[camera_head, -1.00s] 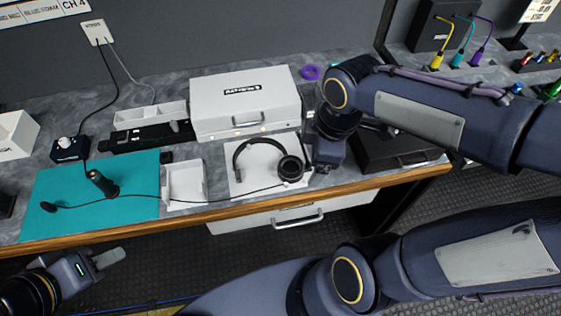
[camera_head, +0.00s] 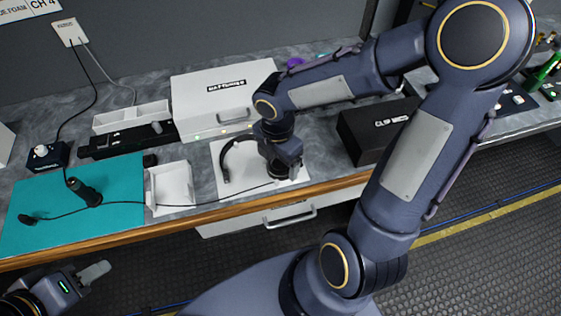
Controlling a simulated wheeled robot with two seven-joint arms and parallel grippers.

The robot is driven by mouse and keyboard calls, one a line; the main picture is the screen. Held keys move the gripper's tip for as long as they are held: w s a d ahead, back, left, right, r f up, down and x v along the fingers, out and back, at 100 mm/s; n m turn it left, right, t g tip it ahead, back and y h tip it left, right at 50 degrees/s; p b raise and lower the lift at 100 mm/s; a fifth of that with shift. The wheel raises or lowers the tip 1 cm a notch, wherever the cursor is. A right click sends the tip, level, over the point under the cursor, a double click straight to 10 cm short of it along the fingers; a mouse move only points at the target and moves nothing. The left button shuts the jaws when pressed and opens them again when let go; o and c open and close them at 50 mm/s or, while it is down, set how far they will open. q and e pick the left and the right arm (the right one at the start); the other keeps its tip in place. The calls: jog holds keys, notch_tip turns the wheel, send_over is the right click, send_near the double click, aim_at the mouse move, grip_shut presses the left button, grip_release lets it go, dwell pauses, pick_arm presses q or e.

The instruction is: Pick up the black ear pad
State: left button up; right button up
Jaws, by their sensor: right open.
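A black headset (camera_head: 226,160) lies on a white mat (camera_head: 230,187) near the front edge of the bench. Its round ear cup with the black ear pad (camera_head: 278,173) is at the right end, largely hidden under my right gripper. My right gripper (camera_head: 284,172) points down directly over that cup and is open. Whether its fingers touch the pad cannot be seen. My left gripper (camera_head: 95,272) hangs in front of the bench at lower left, away from the headset; its finger opening is not clear.
A white case (camera_head: 222,103) stands behind the headset and a black box (camera_head: 365,135) to its right. A small white tray (camera_head: 171,187) and a teal mat (camera_head: 120,213) with a microphone (camera_head: 86,194) lie to the left. A cable runs along the bench front.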

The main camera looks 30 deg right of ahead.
jog(key=shift+c, duration=0.4)
jog(key=c, duration=1)
